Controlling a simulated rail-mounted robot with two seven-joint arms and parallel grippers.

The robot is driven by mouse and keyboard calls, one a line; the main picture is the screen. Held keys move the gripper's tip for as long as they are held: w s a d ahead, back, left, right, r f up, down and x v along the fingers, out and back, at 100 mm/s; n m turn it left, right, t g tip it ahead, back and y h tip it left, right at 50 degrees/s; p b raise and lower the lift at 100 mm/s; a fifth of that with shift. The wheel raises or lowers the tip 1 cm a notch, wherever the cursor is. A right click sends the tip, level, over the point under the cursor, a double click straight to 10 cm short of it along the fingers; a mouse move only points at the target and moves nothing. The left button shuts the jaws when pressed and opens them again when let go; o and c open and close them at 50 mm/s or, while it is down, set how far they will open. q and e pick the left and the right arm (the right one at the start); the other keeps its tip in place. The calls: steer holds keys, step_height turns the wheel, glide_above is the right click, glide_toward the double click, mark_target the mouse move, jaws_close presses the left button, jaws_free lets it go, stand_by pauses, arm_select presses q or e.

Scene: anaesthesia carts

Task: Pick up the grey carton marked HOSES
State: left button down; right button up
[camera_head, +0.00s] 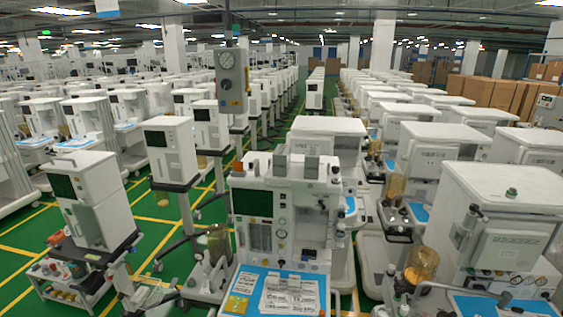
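No carton with a readable HOSES marking shows in the head view. Small grey box-like shapes (312,168) stand on top of the central anaesthesia machine (283,190); they are too small to read or to tell whether they are cartons. Neither of my grippers can be made out in the head view.
A blue work surface (240,282) with white printed packs (290,296) and a yellow pack (236,304) lies at the front of the central machine. White carts (505,187) crowd the right. A monitor stand (95,190) and low trolley (65,287) stand left. Green floor (150,215) shows between.

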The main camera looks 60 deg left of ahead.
arm_select(q)
steer(key=c, duration=1.8)
jaws_free()
steer(key=o, duration=1.7)
